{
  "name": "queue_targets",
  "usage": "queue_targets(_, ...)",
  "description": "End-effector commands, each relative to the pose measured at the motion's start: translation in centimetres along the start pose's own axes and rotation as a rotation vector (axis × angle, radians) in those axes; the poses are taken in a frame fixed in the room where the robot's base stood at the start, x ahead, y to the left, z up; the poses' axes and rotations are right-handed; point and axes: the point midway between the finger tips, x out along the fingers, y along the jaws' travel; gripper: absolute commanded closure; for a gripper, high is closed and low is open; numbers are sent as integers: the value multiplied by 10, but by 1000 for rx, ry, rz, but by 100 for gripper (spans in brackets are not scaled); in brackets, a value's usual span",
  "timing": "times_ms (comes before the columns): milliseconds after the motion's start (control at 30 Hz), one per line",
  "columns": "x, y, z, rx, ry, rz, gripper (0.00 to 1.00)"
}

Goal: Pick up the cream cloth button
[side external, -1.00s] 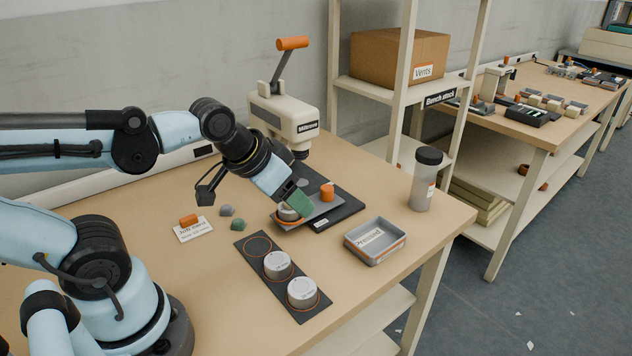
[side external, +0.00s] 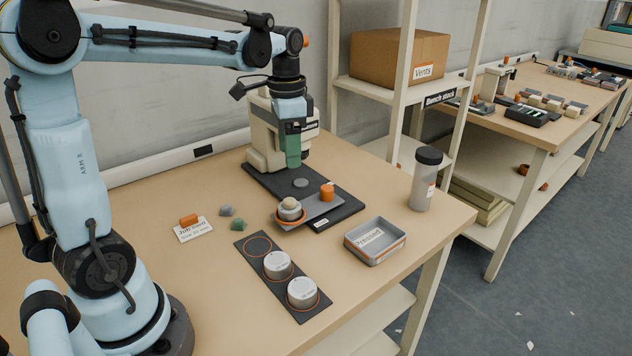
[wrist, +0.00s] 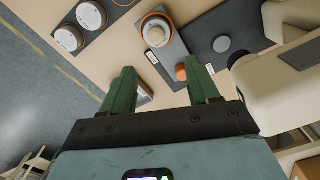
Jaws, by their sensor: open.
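The cream cloth button (side external: 290,203) sits on top of a round grey die ringed in orange, at the left end of the grey slide plate (side external: 317,208). It also shows in the wrist view (wrist: 155,29), at the top middle, beyond my fingertips. My gripper (side external: 293,164) has green fingers pointing down. It is raised in front of the press, above and behind the button and apart from it. In the wrist view my gripper (wrist: 162,75) is open, with nothing held between its fingers.
The press (side external: 262,140) stands close behind my gripper. An orange knob (side external: 327,192) rises from the slide plate. A black rack (side external: 257,262) holds two grey dies. A grey tray (side external: 375,241), a bottle (side external: 425,180) and small cloth pieces (side external: 238,224) stand around.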

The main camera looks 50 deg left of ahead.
Motion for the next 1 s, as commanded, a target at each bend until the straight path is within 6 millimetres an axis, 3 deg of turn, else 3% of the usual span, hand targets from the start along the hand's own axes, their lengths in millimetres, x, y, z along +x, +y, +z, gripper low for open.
queue_targets(300,46,1,0,-1,2,-1,40)
queue_targets(633,65,2,2,-1,2,-2,40)
queue_targets(1000,106,5,6,-2,2,-2,40)
